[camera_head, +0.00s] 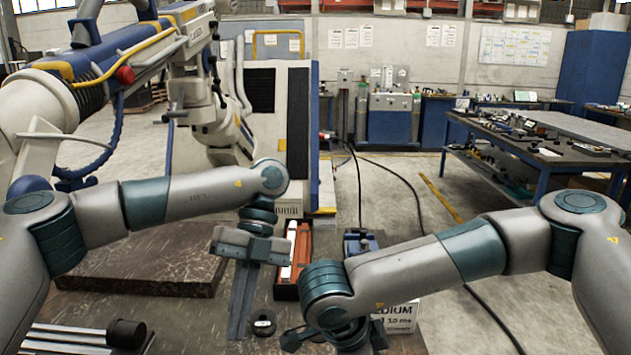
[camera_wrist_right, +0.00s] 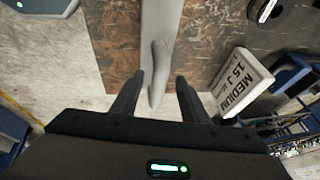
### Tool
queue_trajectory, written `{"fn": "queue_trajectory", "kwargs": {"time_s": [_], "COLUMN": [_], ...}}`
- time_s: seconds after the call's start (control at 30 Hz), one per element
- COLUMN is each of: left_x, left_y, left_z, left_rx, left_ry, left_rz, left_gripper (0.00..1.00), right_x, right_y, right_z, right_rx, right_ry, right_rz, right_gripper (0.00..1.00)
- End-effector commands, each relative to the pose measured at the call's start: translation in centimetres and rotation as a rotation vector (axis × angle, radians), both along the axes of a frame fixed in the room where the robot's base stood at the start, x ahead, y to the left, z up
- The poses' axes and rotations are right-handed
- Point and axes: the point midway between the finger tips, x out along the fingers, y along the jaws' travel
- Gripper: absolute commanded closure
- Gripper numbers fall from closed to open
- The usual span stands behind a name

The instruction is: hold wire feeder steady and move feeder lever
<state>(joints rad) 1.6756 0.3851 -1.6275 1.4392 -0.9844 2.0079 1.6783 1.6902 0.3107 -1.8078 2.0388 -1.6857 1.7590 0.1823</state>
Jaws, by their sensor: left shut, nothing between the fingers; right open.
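In the wrist view a smooth grey bar (camera_wrist_right: 160,28) has a rounded, lever-like piece (camera_wrist_right: 157,75) pointing toward my right gripper (camera_wrist_right: 157,88). My right gripper is open, its two dark fingers on either side of that piece's end in the picture. I cannot tell whether they touch it. In the head view my right gripper is mostly hidden below its own arm. My left gripper (camera_head: 244,275) is shut and points down over the middle of the work area. A long grey piece shows below its body. I cannot surely tell which part is the wire feeder.
An orange-red case (camera_head: 291,262) and a small blue device (camera_head: 360,243) stand behind. A white sign reading MEDIUM (camera_head: 397,312) stands at right; it also shows in the wrist view (camera_wrist_right: 241,82). A dark round part (camera_head: 263,322) and metal bars (camera_head: 68,338) lie in front.

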Motion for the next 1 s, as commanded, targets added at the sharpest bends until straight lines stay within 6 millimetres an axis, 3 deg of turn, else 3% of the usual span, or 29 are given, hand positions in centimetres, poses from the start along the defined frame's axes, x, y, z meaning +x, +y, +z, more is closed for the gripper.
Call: {"fn": "queue_trajectory", "kwargs": {"time_s": [0.7,1.0], "left_x": [0.0,0.0], "left_y": [0.0,0.0], "left_z": [0.0,0.0], "left_rx": [0.000,0.000], "left_ry": [0.000,0.000], "left_rz": [0.000,0.000], "left_gripper": [1.00,1.00], "right_x": [-1.8,-2.1], "right_y": [4.0,4.4], "right_z": [9.4,10.5], "right_rx": [0.002,0.000], "right_ry": [-0.003,-0.002], "right_rz": [0.001,0.000], "right_gripper": [0.59,0.59]}}
